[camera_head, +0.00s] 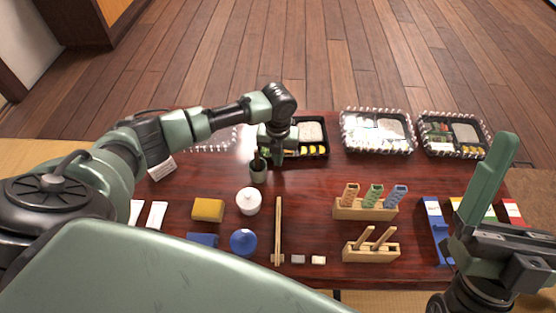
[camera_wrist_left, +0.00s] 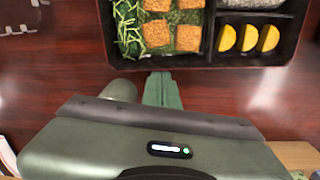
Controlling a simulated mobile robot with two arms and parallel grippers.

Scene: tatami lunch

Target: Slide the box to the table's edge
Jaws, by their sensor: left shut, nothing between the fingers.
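The black lunch box (camera_head: 326,150) stands at the far side of the table, with rice and yellow slices showing. In the left wrist view the box (camera_wrist_left: 287,58) fills the top, with greens, brown cubes and yellow slices in its compartments. My left gripper (camera_head: 277,152) is shut and empty, pointing down at the box's left end and hiding part of it. In the left wrist view its closed fingertips (camera_wrist_left: 162,78) are at the box's near wall; I cannot tell if they touch. My right gripper (camera_head: 490,180) is at the right; its jaw opening is unclear.
The wooden floor (camera_head: 290,60) lies beyond.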

